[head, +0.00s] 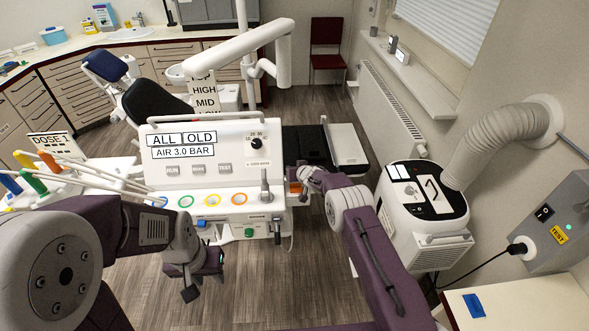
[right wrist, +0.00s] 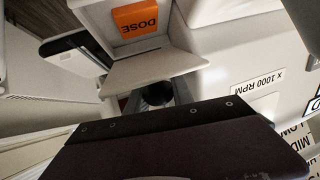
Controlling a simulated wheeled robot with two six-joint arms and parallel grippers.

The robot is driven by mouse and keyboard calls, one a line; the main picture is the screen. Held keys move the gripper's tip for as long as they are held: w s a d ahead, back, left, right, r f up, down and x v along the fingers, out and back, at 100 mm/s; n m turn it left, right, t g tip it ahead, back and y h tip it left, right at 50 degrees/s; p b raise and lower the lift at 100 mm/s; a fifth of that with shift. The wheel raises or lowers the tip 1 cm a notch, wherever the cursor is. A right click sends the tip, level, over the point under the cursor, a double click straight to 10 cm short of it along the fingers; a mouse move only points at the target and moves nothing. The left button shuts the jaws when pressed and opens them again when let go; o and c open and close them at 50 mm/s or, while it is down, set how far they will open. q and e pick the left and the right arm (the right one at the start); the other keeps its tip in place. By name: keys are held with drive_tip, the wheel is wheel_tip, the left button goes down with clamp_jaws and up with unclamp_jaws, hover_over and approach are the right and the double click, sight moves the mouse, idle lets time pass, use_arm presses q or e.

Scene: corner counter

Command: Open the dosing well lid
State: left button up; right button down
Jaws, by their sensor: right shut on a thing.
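The dosing well lid (right wrist: 150,70) looks like a pale flap in the right wrist view, close to an orange DOSE label (right wrist: 139,19). A dark round part (right wrist: 153,95) shows just below the flap. My right gripper (right wrist: 158,105) is shut at the flap, its dark body covering the lower part of the view; the exact contact is hidden. How far the lid stands open I cannot tell. In the head view this gripper (head: 305,181) is at the right side of the white dental unit (head: 265,135). My left gripper (head: 200,285) hangs low in front of the unit, apart from it; its jaw gap is unclear.
A white suction unit (head: 425,195) with a ribbed hose stands to the right of my right arm. Hoses and coloured handles (head: 35,180) are at the left. A white counter corner (head: 520,305) is at the lower right. Open floor (head: 270,285) lies before the unit.

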drive_tip(key=c, duration=1.4)
unclamp_jaws()
drive_tip(key=shift+s+f, duration=0.1)
drive_tip(key=shift+f, duration=0.1)
drive_tip(key=shift+r, duration=0.1)
drive_tip(key=shift+s+d+r+b, duration=0.15)
drive_tip(key=shift+s+r+b, duration=0.2)
drive_tip(key=shift+s+b, duration=0.2)
drive_tip(key=shift+b+v, duration=1.2)
drive_tip(key=shift+v, duration=2.75)
drive_tip(key=shift+c, duration=0.2)
